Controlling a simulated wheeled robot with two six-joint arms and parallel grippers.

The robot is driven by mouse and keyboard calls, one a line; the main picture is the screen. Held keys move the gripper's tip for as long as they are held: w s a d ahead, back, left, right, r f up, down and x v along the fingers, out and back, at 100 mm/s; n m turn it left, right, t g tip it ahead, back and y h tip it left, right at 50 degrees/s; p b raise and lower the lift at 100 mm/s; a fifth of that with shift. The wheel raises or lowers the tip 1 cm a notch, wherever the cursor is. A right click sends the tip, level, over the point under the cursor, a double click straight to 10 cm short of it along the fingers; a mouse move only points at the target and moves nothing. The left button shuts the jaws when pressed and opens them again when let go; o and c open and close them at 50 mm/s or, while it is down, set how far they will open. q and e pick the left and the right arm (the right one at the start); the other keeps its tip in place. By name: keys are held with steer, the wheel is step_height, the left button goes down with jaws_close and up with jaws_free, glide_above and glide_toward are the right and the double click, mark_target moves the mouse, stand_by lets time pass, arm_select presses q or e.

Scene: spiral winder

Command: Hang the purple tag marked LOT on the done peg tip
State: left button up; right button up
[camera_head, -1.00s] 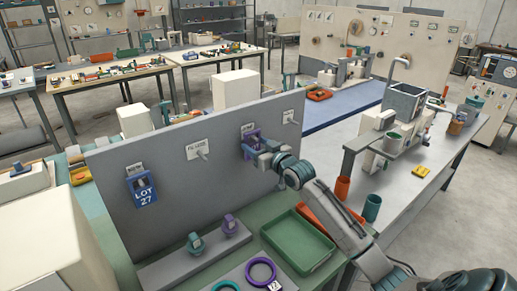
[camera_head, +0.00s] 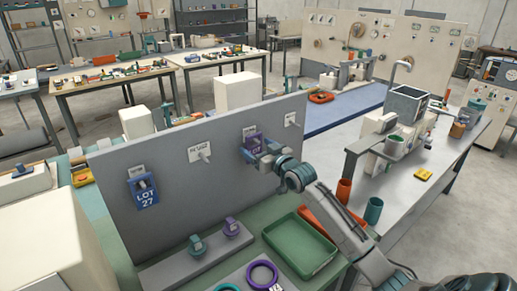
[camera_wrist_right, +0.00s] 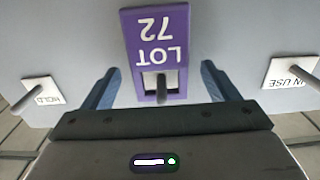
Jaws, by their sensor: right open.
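The purple tag marked LOT 72 (camera_head: 253,141) hangs against the grey upright board (camera_head: 165,160). In the wrist view the tag (camera_wrist_right: 155,40) appears upside down, and a dark peg (camera_wrist_right: 162,88) shows through its slot. The peg's own label is too small to read in the head view. My right gripper (camera_head: 259,153) is open just in front of the tag. In the wrist view its two fingers (camera_wrist_right: 160,88) stand on either side of the tag, with gaps between. My left gripper is not in view.
Neighbouring pegs are labelled IN USE (camera_wrist_right: 291,71) and HOLD (camera_wrist_right: 42,95). A blue LOT 27 tag (camera_head: 143,189) hangs at the board's left. Below are a grey stand (camera_head: 178,268) with two small tags or rings, a green tray (camera_head: 300,246) and a purple ring (camera_head: 262,274).

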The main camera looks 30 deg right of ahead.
steer(key=shift+s, duration=0.1)
steer(key=s+b, duration=0.2)
steer(key=s, duration=0.8)
steer(key=shift+s+d+b, duration=0.35)
steer(key=shift+d+b, duration=0.05)
steer(key=shift+d, duration=0.05)
